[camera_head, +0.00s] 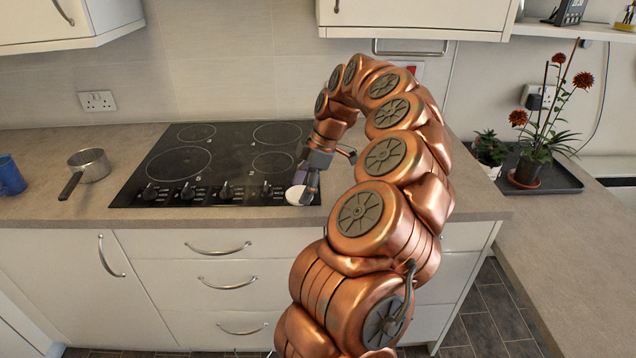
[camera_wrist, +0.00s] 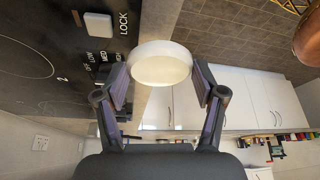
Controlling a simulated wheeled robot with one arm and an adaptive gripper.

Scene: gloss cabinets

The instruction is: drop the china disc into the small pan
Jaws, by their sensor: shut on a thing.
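The white china disc (camera_head: 296,195) shows at the front right corner of the hob in the head view. In the wrist view the disc (camera_wrist: 161,63) sits between the two fingers of my gripper (camera_wrist: 161,85), which is shut on it. My gripper (camera_head: 305,185) in the head view points down beside the hob's front edge, partly hidden by my wrist. The small pan (camera_head: 90,164) is a metal saucepan with a dark handle. It stands on the counter left of the hob, well apart from my gripper.
The black hob (camera_head: 215,165) with knobs along its front lies between my gripper and the pan. A blue mug (camera_head: 10,176) stands at the far left. Potted plants (camera_head: 530,165) on a dark tray stand at the right. Wall cabinets (camera_head: 415,14) hang above.

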